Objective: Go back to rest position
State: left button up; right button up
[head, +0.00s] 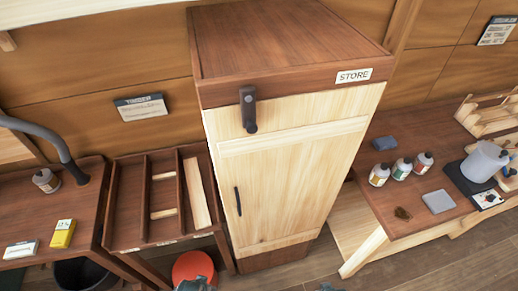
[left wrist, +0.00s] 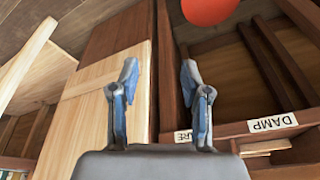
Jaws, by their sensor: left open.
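My left gripper (left wrist: 158,85) is open in the left wrist view, with its two blue-grey fingers apart and nothing between them. In the head view only a grey bit of it (head: 193,285) shows at the bottom edge, in front of the red round thing. Another small grey bit at the bottom edge, right of the middle, looks like the tip of my right gripper (head: 328,287); its fingers cannot be made out. The tall store cabinet (head: 285,175) stands shut in front of me, with a dark latch (head: 248,108) and a dark handle (head: 238,201).
A divided tray (head: 130,205) stands left of the cabinet; its DAMP label (left wrist: 273,123) shows in the wrist view. A red round thing (head: 194,267) is low beside the cabinet. A left bench (head: 75,205) and a right bench (head: 385,205) with bottles flank it.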

pick_arm(q)
jog(key=s+f+b, duration=0.2)
jog(key=s+f, duration=0.2)
jog(key=f, duration=0.8)
jog(key=s+a+f+g+b, duration=0.1)
jog(key=s+f+b, duration=0.2)
jog(key=f, duration=0.9)
jog(key=s+f+b, duration=0.2)
jog(key=s+f, duration=0.3)
jog(key=f, duration=0.8)
jog(key=shift+s+a+g+b, duration=0.3)
pick_arm(e)
jog(key=s+f, duration=0.4)
jog(key=f, duration=0.8)
jog(key=s+d+f+g, duration=0.1)
jog(key=s+f, duration=0.3)
jog(key=f, duration=0.8)
jog(key=s+f, duration=0.4)
jog(key=f, duration=0.9)
jog(key=shift+s+d+g, duration=0.15)
jog(key=shift+s+g, duration=0.15)
pick_arm(q)
jog(key=shift+c, duration=0.3)
